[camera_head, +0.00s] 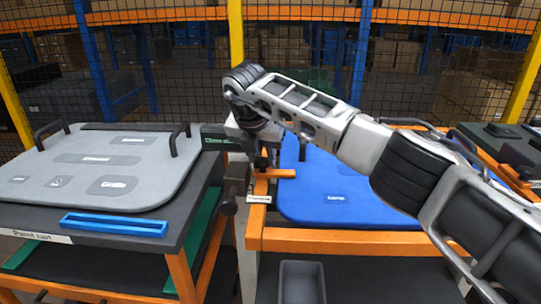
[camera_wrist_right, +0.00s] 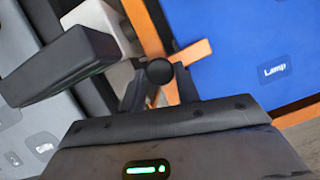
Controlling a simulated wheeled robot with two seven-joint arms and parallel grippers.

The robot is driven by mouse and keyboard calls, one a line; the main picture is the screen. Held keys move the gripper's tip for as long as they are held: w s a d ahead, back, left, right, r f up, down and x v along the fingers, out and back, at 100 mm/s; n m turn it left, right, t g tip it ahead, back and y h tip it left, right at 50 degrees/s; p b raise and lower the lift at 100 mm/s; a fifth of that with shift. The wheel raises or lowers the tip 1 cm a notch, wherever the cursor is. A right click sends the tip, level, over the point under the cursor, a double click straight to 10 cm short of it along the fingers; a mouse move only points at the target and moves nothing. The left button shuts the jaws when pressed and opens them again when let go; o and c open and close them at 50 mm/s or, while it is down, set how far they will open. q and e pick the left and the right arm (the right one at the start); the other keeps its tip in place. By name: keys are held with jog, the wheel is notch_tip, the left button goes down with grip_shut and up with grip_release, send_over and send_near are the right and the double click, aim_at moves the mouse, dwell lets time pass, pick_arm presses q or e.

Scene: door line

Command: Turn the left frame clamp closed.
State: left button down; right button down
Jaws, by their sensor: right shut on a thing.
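The left frame clamp (camera_head: 276,173) is an orange bar at the left edge of the blue panel, on the orange frame. In the head view, the bar points right, over the panel's edge. My right gripper (camera_head: 262,161) reaches down onto the clamp from above. In the right wrist view, a round black knob (camera_wrist_right: 159,71) sits between the fingertips of my right gripper (camera_wrist_right: 160,84), which is shut on it. The orange clamp bar (camera_wrist_right: 194,53) shows just beyond the fingers. The gripper partly hides the clamp's pivot. My left gripper is not in view.
The blue panel (camera_head: 335,212) lies in the orange frame (camera_head: 340,240). A panel cart at left carries a grey panel (camera_head: 90,172) with black handles and a blue bar (camera_head: 114,225). Another orange clamp (camera_head: 516,174) is at right. A grey bin (camera_head: 302,283) sits below the frame.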

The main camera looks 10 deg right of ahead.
jog(key=shift+m, duration=0.3)
dwell(0.4)
jog(key=c, duration=1)
grip_release()
jog(key=shift+c, duration=0.2)
jog(key=shift+r, duration=0.1)
jog(key=b+v, duration=0.1)
jog(key=v, duration=1.4)
jog(key=shift+a+r, duration=0.35)
jog(key=shift+s, duration=0.15)
